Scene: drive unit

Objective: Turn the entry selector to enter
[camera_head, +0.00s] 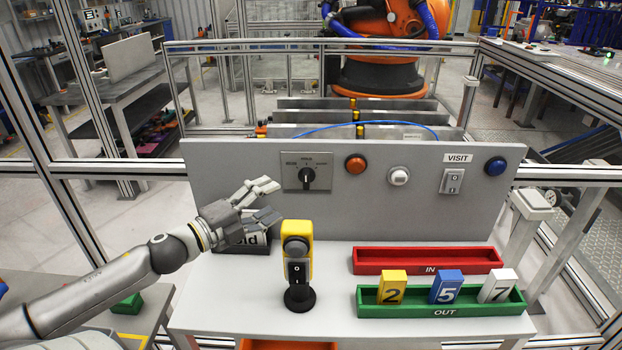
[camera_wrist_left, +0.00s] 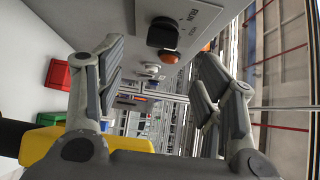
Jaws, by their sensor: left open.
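The selector (camera_head: 307,178) is a black rotary knob on a grey labelled plate (camera_head: 290,171), set in the upright panel. Its handle looks about upright; the labels are too small to read in the head view. My left gripper (camera_head: 268,199) is open and empty, with its fingers pointing at the panel just left of and below the knob, apart from it. In the left wrist view, the knob (camera_wrist_left: 162,34) is ahead at the top between the open fingers (camera_wrist_left: 160,70), and the plate reads RUN on one side. My right gripper is out of view.
An orange button (camera_head: 355,164), a white button (camera_head: 399,176), a VISIT rocker switch (camera_head: 452,181) and a blue button (camera_head: 495,166) share the panel. A yellow-and-black device (camera_head: 297,265) stands near the gripper. Red (camera_head: 427,261) and green (camera_head: 440,301) trays lie right; numbered blocks stand in the green one.

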